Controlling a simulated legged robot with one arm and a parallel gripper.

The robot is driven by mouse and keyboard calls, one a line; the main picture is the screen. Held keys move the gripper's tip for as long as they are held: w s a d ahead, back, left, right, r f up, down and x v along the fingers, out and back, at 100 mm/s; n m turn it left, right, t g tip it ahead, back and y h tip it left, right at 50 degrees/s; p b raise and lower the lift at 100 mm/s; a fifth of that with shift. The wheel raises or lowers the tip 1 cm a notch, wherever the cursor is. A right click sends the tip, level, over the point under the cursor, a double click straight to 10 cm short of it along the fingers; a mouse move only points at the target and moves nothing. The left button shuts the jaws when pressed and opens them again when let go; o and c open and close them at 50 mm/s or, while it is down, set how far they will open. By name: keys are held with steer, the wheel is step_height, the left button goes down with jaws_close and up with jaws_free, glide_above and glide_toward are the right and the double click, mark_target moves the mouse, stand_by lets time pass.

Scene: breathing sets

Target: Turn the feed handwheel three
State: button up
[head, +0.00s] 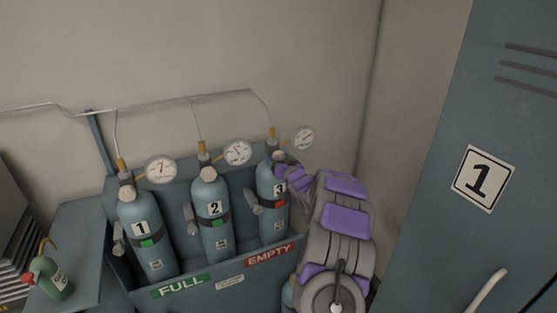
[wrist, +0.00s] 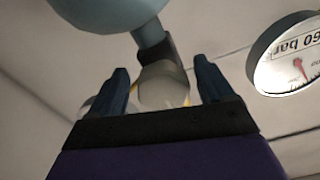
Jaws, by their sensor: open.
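A pale rounded handwheel (wrist: 163,86) on a valve sits between the fingers of my gripper (wrist: 160,66) in the wrist view. The fingers are open, one on each side, with visible gaps. In the head view my gripper (head: 284,170) is at the top of cylinder 3 and covers part of its valve. Contact with the handwheel cannot be made out.
Cylinders 1 (head: 148,245) and 2 (head: 211,228) stand to the left with green tags. A round gauge (head: 303,138) is close above my gripper; a gauge (wrist: 287,52) also shows in the wrist view. A blue locker (head: 450,240) stands at right.

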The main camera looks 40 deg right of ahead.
steer(key=c, duration=1)
steer(key=shift+o, duration=0.2)
steer(key=shift+n, duration=0.4)
steer(key=n+b, duration=0.2)
steer(key=n, duration=0.1)
steer(key=shift+d+n+b, duration=0.1)
steer(key=shift+n+b, duration=0.2)
steer(key=shift+b, duration=0.05)
steer(key=n+b, duration=0.2)
steer(key=n, duration=0.1)
steer(key=shift+f+n+b, duration=0.1)
steer(key=shift+n+b, duration=0.2)
steer(key=n+b, duration=0.3)
steer(key=n, duration=0.1)
steer(key=shift+d+n+b, duration=0.1)
steer(key=shift+n+b, duration=0.2)
steer(key=shift+b, duration=0.1)
steer(key=shift+n+b, duration=1.4)
steer(key=shift+n, duration=0.2)
